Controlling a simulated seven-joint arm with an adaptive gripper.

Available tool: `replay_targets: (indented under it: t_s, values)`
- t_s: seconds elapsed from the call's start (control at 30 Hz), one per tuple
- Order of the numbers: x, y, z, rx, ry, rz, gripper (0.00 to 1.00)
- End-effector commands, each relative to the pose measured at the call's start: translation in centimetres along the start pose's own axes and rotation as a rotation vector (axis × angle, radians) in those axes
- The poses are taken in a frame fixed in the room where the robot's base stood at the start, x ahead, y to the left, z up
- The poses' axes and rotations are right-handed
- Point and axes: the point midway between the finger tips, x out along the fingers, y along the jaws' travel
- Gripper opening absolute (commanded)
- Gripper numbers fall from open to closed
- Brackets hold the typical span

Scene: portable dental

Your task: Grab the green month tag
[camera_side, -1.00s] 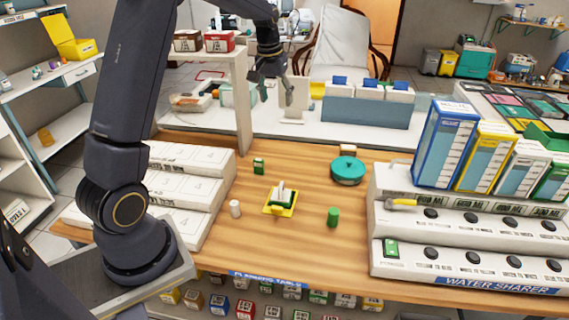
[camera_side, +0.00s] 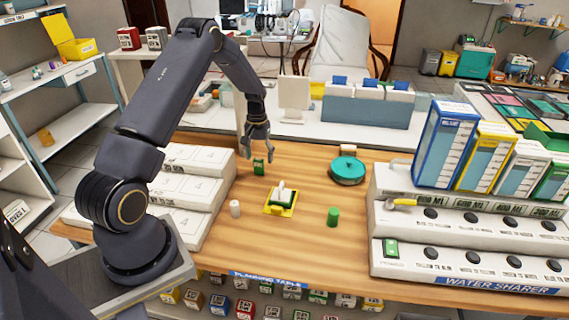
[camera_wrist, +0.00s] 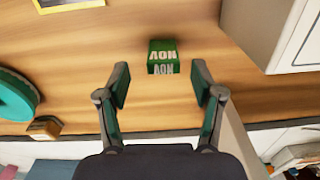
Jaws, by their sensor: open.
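The green month tag (camera_side: 259,167) is a small upright block on the wooden table, left of the yellow tray in the side view. In the wrist view the green month tag (camera_wrist: 163,57) reads "NOV" and lies beyond the fingertips, roughly centred between them. My gripper (camera_side: 258,150) is above the tag in the side view, pointing down. In the wrist view my gripper (camera_wrist: 160,84) has its two fingers spread wide with nothing between them. The fingers look apart from the tag.
The yellow tray (camera_side: 270,211) with a small stack stands nearby. White stepped boxes (camera_side: 196,195) flank the left; the water sharer (camera_side: 460,284) is right.

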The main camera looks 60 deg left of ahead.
Motion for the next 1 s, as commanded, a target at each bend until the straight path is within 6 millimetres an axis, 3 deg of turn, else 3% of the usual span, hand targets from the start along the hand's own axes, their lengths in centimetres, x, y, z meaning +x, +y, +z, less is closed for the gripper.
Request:
replay_targets:
  t_s: [0.3,0.63,1.0]
  values:
    - [4.5,-0.4,0.4,-0.002,-0.002,0.000,0.67]
    - [5.2,-0.4,0.3,-0.001,-0.001,0.000,0.66]
    - [5.1,-0.4,0.3,0.000,-0.001,0.000,0.27]
